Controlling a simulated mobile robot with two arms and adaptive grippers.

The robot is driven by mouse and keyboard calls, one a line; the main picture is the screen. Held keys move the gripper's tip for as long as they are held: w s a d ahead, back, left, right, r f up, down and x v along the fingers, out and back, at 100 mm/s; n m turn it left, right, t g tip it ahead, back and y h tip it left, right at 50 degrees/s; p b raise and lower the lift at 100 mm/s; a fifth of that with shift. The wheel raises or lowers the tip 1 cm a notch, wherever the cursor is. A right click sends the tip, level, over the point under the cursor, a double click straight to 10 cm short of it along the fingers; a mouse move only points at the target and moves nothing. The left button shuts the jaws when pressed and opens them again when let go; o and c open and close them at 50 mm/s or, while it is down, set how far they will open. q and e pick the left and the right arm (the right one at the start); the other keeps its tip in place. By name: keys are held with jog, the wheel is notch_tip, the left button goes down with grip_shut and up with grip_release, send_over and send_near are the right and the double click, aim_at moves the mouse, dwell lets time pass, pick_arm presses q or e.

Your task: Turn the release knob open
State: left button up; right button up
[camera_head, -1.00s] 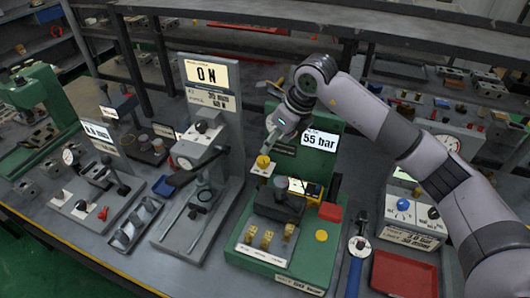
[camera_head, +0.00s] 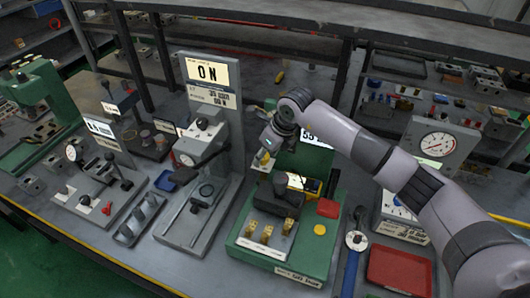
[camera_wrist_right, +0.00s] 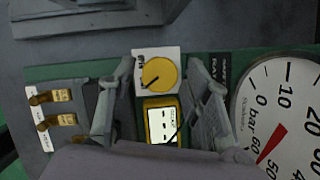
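The release knob (camera_wrist_right: 159,75) is a round yellow dial with a dark pointer line toward the lower left, on a white plate with small lettering. In the right wrist view my right gripper (camera_wrist_right: 163,68) is open, one finger on each side of the knob plate. Whether a finger touches the knob cannot be told. My left gripper is out of view.
A yellow meter (camera_wrist_right: 162,122) sits between the fingers. A pressure gauge (camera_wrist_right: 284,120) stands close to the right finger. Brass valves (camera_wrist_right: 61,96) lie at the left. The tall "ON" panel (camera_head: 212,120) stands left of my arm; a red tray (camera_head: 400,270) lies at front right.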

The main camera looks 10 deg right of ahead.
jog(key=c, duration=0.9)
jog(key=shift+m, duration=0.4)
jog(key=m+b, duration=0.1)
jog(key=m+t+h+b, duration=0.1)
jog(key=m+b, duration=0.1)
jog(key=shift+a+f+m, duration=0.15)
jog(key=shift+m, duration=0.15)
jog(key=m+h+b, duration=0.1)
jog(key=m+b, duration=0.2)
jog(key=shift+a+m+h, duration=0.1)
jog(key=shift+m+h, duration=0.2)
jog(key=shift+h, duration=0.1)
jog(key=m+h+b, duration=0.1)
jog(key=m+b, duration=0.2)
jog(key=m, duration=0.1)
jog(key=shift+h, duration=0.3)
jog(key=shift+a+m+h+b, duration=0.1)
jog(key=shift+m+h+b, duration=0.2)
jog(key=shift+m+b, duration=0.5)
jog(key=shift+r+m, duration=0.2)
jog(key=shift+m, duration=0.1)
